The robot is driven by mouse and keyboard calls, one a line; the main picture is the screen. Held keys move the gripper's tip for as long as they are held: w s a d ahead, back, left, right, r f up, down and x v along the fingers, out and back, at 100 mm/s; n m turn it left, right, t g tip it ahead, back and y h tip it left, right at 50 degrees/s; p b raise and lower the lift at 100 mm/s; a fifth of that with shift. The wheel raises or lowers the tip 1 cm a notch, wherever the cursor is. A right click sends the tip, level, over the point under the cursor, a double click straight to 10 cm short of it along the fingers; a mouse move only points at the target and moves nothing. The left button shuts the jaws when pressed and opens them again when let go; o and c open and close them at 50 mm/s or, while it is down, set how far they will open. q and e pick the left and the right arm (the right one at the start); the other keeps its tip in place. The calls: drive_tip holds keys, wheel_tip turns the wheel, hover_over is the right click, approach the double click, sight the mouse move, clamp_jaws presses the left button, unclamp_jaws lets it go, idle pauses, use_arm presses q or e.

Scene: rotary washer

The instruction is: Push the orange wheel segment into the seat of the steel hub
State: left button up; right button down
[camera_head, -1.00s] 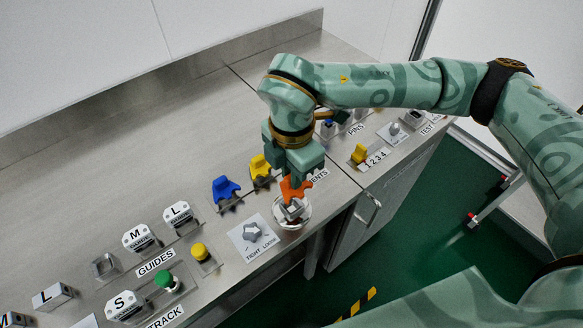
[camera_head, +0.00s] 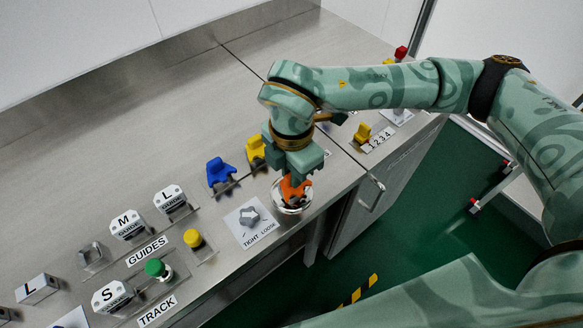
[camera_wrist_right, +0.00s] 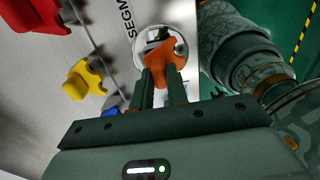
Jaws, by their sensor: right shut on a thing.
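The orange wheel segment (camera_head: 296,190) is between the fingers of my right gripper (camera_head: 294,179), which is shut on it. The steel hub (camera_head: 291,207) is a round metal part at the counter's front edge, directly under the segment. In the right wrist view the orange segment (camera_wrist_right: 166,58) covers much of the hub (camera_wrist_right: 147,38), whose bright rim shows around it. My right gripper (camera_wrist_right: 160,85) has both fingers on the segment there. The seat is mostly hidden, so I cannot tell how deep the segment sits. My left gripper is not in view.
Blue (camera_head: 220,172) and yellow (camera_head: 256,152) segments stand just left of the gripper. A TIGHT/LOOSE star knob (camera_head: 249,216) is beside the hub. Guide blocks, a green button (camera_head: 156,268) and a yellow button (camera_head: 193,238) lie lower left. A red segment (camera_wrist_right: 35,14) shows in the wrist view.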

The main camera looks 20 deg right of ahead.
drive_tip(key=shift+f, duration=0.1)
drive_tip(key=c, duration=1.3)
unclamp_jaws()
wheel_tip(320, 180, up, 16)
drive_tip(key=p, duration=0.3)
drive_tip(key=shift+r, duration=0.2)
